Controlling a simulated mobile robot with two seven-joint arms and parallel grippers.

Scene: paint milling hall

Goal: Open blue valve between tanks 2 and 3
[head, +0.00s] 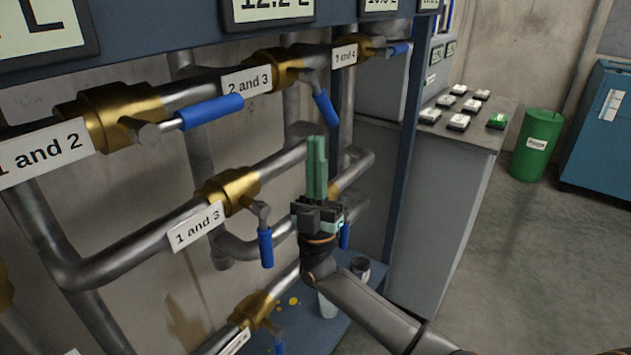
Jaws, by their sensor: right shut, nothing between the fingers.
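The valve labelled "2 and 3" (275,70) is a brass body on the upper pipe. Its blue handle (325,108) hangs down, slanting across the pipe line. My right gripper (316,142) points up with its green fingers together and empty. In the picture it is just below the handle's lower end; a gap shows between them, and the depth between them is hard to judge. My left gripper is not in view.
The "1 and 2" valve (112,118) and "3 and 4" valve (368,46) have handles roughly along the pipe. The "1 and 3" valve (228,190) has its handle down. A button console (440,190) and green bin (537,146) stand right. Open floor lies front right.

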